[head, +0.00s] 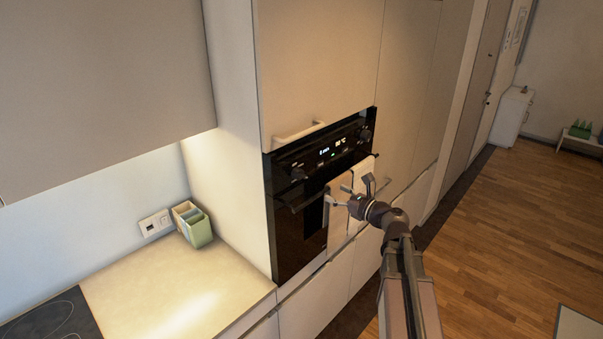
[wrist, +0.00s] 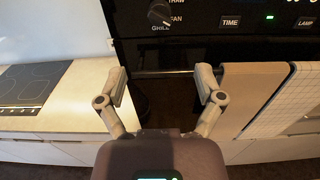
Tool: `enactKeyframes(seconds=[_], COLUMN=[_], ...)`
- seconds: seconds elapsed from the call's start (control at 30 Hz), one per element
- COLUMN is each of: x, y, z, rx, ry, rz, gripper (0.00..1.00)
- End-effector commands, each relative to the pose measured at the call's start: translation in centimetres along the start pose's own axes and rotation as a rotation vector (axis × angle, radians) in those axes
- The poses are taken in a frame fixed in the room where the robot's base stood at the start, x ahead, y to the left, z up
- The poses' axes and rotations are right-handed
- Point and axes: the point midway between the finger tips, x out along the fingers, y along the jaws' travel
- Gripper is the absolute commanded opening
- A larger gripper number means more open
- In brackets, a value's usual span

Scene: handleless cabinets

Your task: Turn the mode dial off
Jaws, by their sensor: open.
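The mode dial (wrist: 160,13) is a dark round knob on the black oven panel, at the top of the wrist view. Labels including "GRILL" show around it, and its upper part is cut off by the frame edge. A light mark shows on it, but its exact setting is hard to read. In the head view the dial (head: 298,173) is small and dark at the panel's left end. My gripper (wrist: 162,80) is open and empty, with its fingers spread below the dial and apart from it. In the head view my gripper (head: 350,194) is in front of the oven door.
The oven's handle bar (wrist: 165,73) runs behind my fingers, with cloths (wrist: 250,95) hanging on its right part. TIME (wrist: 230,21) and LAMP buttons are right of the dial. A countertop (head: 165,285) with a green container (head: 197,230) is at left.

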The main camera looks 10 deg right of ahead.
Motion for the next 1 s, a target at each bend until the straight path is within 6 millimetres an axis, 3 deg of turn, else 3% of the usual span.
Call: enactKeyframes(seconds=[0.57,1.0], x=[0.8,6.3], y=[0.0,0.0], z=[0.0,0.0], rx=[0.001,0.001], ry=[-0.001,-0.001], rz=[0.002,0.004], gripper=[0.86,0.86])
